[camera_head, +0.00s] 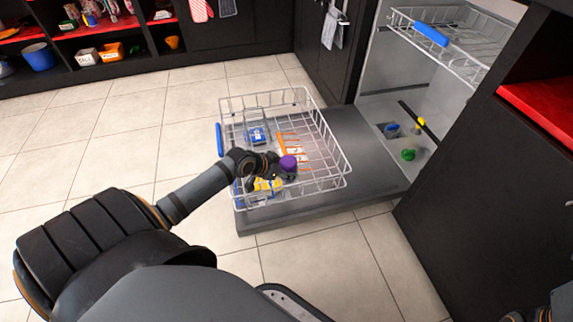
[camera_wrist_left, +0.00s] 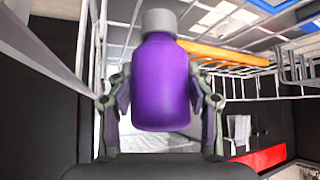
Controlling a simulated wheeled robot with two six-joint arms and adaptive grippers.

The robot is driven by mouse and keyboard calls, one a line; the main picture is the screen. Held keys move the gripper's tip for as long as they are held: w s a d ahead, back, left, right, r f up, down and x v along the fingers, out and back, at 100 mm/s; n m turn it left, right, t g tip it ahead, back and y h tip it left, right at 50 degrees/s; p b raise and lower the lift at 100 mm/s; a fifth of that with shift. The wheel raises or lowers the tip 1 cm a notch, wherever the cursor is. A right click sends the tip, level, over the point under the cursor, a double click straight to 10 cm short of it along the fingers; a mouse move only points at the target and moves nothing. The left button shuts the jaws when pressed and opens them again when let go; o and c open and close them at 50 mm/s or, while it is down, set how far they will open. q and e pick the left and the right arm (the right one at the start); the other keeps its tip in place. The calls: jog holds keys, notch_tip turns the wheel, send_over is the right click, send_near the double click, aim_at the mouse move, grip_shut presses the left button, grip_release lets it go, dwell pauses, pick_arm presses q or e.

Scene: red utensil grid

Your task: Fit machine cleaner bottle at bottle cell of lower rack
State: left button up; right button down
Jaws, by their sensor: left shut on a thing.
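The purple bottle (camera_head: 288,163) is held by my left gripper (camera_head: 277,168) over the near part of the pulled-out lower rack (camera_head: 335,150). In the left wrist view the purple bottle (camera_wrist_left: 160,85) has a grey cap, and the fingers of my left gripper (camera_wrist_left: 160,112) are shut on its two sides. The cap points to the top of that picture. A wire cell (camera_head: 256,116) with a blue label stands in the rack's far left part. I cannot tell whether the bottle touches the rack.
The rack rests on the open dishwasher door (camera_head: 365,150). An orange item (camera_head: 282,144) lies mid-rack and a yellow item (camera_head: 267,184) sits by my gripper. An upper rack (camera_head: 460,45) hangs inside the machine. Floor to the left is clear.

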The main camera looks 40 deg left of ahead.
pick_arm(q)
jog(key=o, duration=1.4)
jog(key=shift+o, duration=0.2)
notch_tip(320, 180, up, 10)
jog(key=shift+r, duration=0.1)
